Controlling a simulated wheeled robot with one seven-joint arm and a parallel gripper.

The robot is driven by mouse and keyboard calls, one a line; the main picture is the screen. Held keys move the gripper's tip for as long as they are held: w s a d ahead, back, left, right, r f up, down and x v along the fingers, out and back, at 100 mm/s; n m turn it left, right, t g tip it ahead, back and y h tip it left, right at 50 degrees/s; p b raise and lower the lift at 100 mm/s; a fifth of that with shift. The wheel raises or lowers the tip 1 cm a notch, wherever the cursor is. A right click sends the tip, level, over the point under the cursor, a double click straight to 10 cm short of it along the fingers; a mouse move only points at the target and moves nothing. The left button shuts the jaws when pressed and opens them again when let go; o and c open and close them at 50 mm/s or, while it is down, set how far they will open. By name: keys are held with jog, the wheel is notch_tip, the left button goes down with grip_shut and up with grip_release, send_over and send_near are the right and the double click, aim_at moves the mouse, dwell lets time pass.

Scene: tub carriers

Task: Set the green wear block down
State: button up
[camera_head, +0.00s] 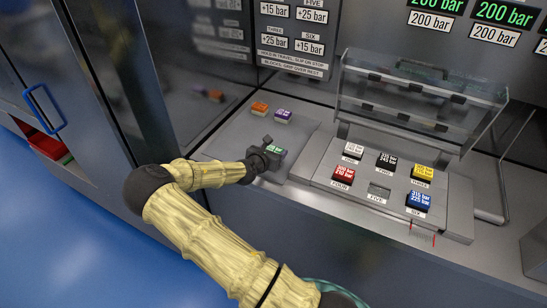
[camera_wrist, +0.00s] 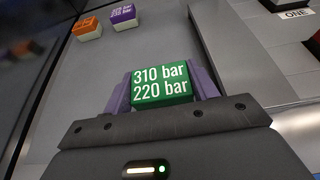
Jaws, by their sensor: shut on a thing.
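The green wear block (camera_wrist: 162,84), marked "310 bar 220 bar", is between the two purple fingers of my gripper (camera_wrist: 163,92) in the wrist view. My gripper is shut on it. In the head view the green block (camera_head: 277,152) shows at my gripper (camera_head: 272,151), over the grey plate (camera_head: 233,133) left of the numbered panel. I cannot tell whether the block touches the plate. An orange block (camera_head: 260,108) and a purple block (camera_head: 283,115) stand on the same plate behind it.
The numbered panel (camera_head: 325,174) holds white, black, yellow, red and blue blocks; position FIVE (camera_head: 379,191) shows no block. A clear hinged cover (camera_head: 415,100) stands raised behind it. The plate has free room around my gripper.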

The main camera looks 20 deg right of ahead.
jog(key=shift+f, duration=1.5)
jog(key=shift+f, duration=0.2)
jog(key=o, duration=1)
jog(key=shift+o, duration=0.2)
jog(key=shift+r, duration=0.1)
